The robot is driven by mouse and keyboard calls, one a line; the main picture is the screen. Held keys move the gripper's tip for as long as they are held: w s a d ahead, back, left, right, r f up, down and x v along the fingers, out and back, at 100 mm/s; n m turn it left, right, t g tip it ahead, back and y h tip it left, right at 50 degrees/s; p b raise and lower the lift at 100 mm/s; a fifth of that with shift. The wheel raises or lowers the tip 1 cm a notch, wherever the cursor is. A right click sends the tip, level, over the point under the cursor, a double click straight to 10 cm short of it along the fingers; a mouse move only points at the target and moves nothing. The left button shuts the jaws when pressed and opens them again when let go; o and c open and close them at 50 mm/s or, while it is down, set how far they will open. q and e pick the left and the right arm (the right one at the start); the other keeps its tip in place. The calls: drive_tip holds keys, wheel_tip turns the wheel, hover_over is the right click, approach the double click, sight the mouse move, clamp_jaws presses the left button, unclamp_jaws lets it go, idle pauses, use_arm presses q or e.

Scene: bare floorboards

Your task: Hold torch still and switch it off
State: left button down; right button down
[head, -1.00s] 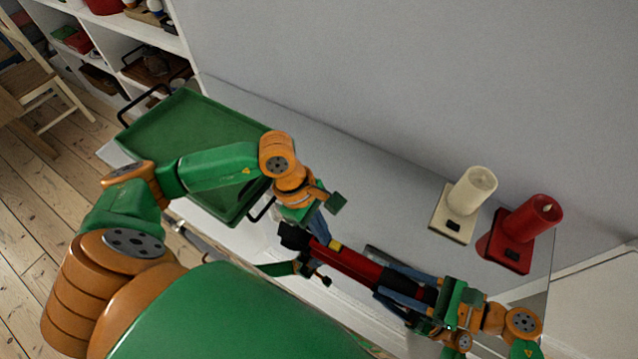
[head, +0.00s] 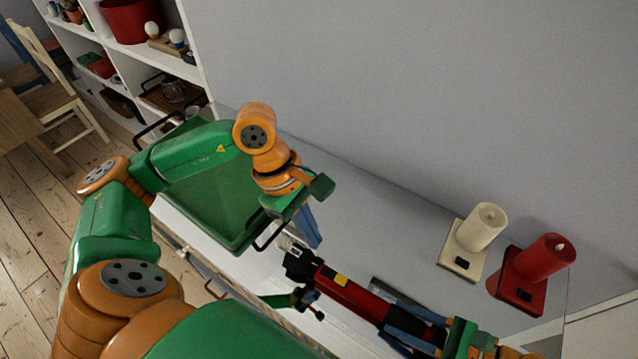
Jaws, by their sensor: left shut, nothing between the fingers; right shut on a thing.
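The torch (head: 352,297) is red and black with a yellow switch patch (head: 341,281) on its upper side. It lies slanted across the lower middle of the head view, its black head to the upper left. My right gripper (head: 397,324) is shut on the torch's black handle part at the lower right. My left gripper (head: 312,240) has its blue fingers together and empty, above and beside the torch's black head. A gap shows between these fingers and the yellow patch.
A cream candle lamp (head: 481,228) and a red candle lamp (head: 542,258) stand on the grey surface at right. A green tray (head: 225,205) with black handles lies behind my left arm. A white shelf unit and a wooden chair (head: 62,98) stand at upper left.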

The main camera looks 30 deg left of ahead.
drive_tip(key=shift+c, duration=1.3)
unclamp_jaws()
